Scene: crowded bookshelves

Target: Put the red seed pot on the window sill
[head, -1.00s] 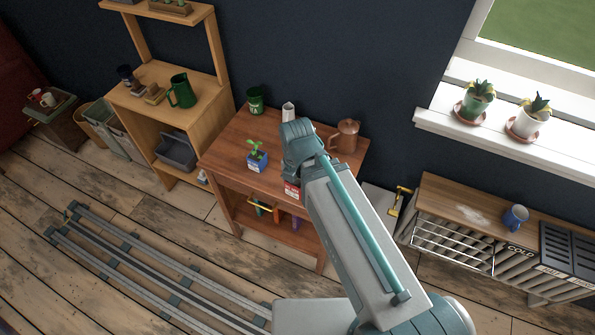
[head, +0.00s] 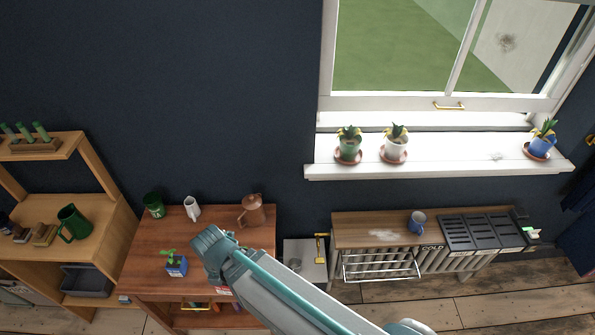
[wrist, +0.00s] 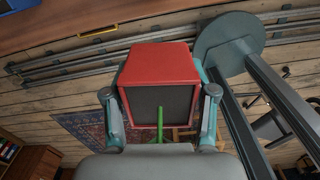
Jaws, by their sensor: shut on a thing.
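The red seed pot (wrist: 160,62) fills the middle of the wrist view, with dark soil and a green sprout. My gripper (wrist: 160,112) is shut on it, one finger on each side. In the head view a small piece of red with a white label (head: 223,290) shows beside my arm by the workbench front; my arm hides most of it and the fingers. The white window sill (head: 450,168) is at upper right, below the window. On it stand a green pot (head: 348,147), a white pot (head: 394,150) and a blue pot (head: 541,144), each on a saucer.
The sill is mostly clear between the white and blue pots. The wooden workbench (head: 150,250) holds a blue seed pot (head: 176,266), green mug (head: 154,205), white jug (head: 192,208) and copper pot (head: 252,210). A blue mug (head: 417,222) stands on the radiator shelf (head: 360,237).

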